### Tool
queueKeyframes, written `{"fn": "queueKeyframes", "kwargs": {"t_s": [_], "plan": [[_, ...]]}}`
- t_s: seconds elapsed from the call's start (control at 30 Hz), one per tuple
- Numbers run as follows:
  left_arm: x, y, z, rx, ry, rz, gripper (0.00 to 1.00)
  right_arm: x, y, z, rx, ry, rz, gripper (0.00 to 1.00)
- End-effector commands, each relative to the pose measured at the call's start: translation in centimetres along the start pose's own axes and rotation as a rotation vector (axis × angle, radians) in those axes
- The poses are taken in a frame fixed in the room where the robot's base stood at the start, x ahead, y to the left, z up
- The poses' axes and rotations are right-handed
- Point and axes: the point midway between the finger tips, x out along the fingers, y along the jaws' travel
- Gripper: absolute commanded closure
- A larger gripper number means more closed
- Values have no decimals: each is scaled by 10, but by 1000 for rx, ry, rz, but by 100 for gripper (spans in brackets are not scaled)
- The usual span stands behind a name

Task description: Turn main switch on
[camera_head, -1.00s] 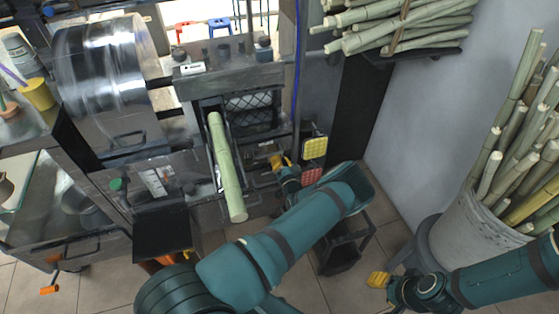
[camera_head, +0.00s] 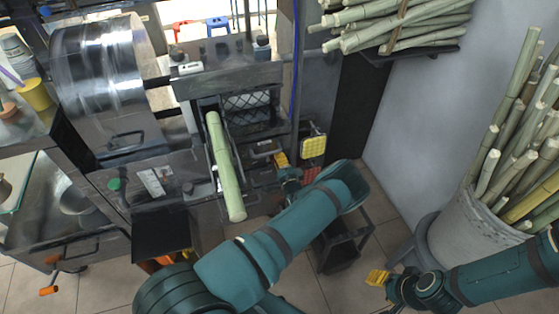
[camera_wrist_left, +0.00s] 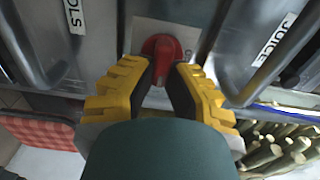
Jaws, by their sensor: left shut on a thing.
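The main switch is a red rotary knob (camera_wrist_left: 163,58) on a pale plate, on the front of the grey metal machine. In the left wrist view the yellow-padded fingers of my left gripper (camera_wrist_left: 160,82) are on both sides of the knob and closed on it. In the head view my left gripper (camera_head: 282,160) is at the machine's front, right of the sugarcane stalk, and the knob is hidden there. My right gripper (camera_head: 377,278) hangs low at the right, away from the machine; its finger gap is too small to judge.
A sugarcane stalk (camera_head: 225,170) lies in the machine's feed chute. Yellow (camera_head: 313,147) and red square pads are close right of my left gripper. Handles, one by a JUICE label (camera_wrist_left: 273,40), flank the knob. A bucket of canes (camera_head: 470,240) stands at right.

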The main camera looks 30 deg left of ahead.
Motion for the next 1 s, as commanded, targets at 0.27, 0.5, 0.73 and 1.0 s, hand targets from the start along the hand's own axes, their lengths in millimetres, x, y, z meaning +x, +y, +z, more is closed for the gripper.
{"fn": "queueKeyframes", "kwargs": {"t_s": [0.27,0.5,0.73,1.0], "plan": [[1,-1,0,43,-1,-4,100,0,0,0,0,0,0,53],[1,-1,1,46,-1,-4,100,0,0,0,0,0,0,53],[1,-1,1,46,-1,-3,54,0,0,0,0,0,0,53],[0,0,0,45,-1,-1,54,0,0,0,0,0,0,53]]}}
